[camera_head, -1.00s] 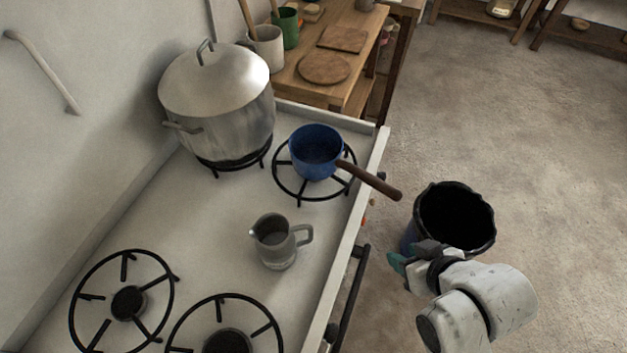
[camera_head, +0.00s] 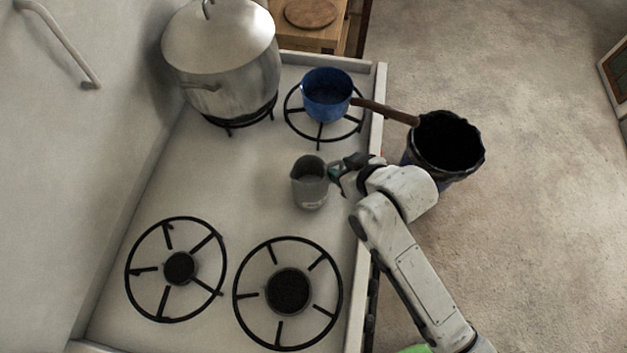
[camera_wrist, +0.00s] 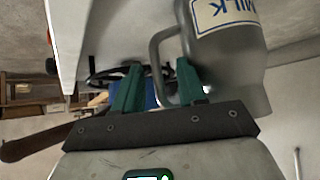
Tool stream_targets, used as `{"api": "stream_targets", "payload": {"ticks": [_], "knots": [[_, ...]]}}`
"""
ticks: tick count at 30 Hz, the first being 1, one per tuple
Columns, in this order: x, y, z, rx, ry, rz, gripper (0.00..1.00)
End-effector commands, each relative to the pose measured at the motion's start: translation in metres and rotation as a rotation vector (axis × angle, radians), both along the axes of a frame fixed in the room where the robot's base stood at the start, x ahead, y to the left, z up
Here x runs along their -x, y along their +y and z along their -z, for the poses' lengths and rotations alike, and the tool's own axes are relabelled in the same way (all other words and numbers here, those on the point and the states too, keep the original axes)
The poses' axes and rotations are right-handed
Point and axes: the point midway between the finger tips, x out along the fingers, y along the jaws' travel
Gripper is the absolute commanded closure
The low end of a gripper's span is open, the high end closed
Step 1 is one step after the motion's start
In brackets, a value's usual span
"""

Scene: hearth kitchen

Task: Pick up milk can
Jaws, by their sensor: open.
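The milk can (camera_head: 310,187) is a grey metal jug standing on the stove top, between the blue saucepan and the front burners. In the wrist view the milk can (camera_wrist: 232,65) fills the upper right, with a "MILK" label and its looped handle. My gripper (camera_head: 336,172) is at the can's right side, where the handle is. In the wrist view my gripper (camera_wrist: 158,66) is open, its two green fingers apart. The handle's upright part appears in the gap between the fingertips; I cannot tell whether it is between them in depth. My gripper hides the handle in the head view.
The blue saucepan (camera_head: 327,96) sits on the back right burner, its brown handle reaching past the stove edge. A large lidded pot (camera_head: 222,70) stands at back left. A black-lined bin (camera_head: 447,145) is on the floor right of the stove. Two front burners (camera_head: 289,292) are empty.

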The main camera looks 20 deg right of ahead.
Motion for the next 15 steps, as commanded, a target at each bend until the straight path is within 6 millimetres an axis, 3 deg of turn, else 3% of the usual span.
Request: {"api": "stream_targets", "payload": {"ticks": [10, 15], "knots": [[-0.0064, 0.0014, 0.0063, 0.001, 0.0, -0.001, 0.59], [-0.0063, 0.0015, 0.0063, 0.001, 0.0, -0.001, 0.75]]}}
